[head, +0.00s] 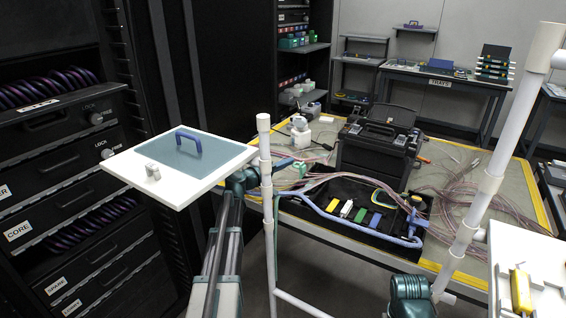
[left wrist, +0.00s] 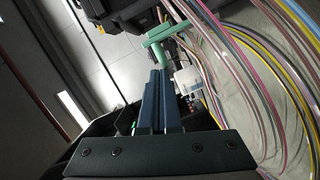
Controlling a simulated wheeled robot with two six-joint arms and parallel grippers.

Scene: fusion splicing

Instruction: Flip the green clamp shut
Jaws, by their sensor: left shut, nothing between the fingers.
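The green clamp (left wrist: 160,48) shows in the left wrist view as a T-shaped green piece just beyond my fingertips, with a long green bar running to the top. In the head view a small green part (head: 301,169) stands by the cable bundle at the tray's back left. My left gripper (head: 284,163) reaches it from the left. Its fingers (left wrist: 161,76) are shut with nothing between them, close below the clamp; I cannot tell whether they touch it. How far the clamp is open is unclear. My right gripper is out of view; only part of that arm shows.
A black tray (head: 290,206) on the table holds white, green, blue and yellow pieces. Loose cables lie behind and right of it. A black case (head: 376,150) stands behind. White pipe rails (head: 267,200) cross the near side. A white panel (head: 130,176) is at left.

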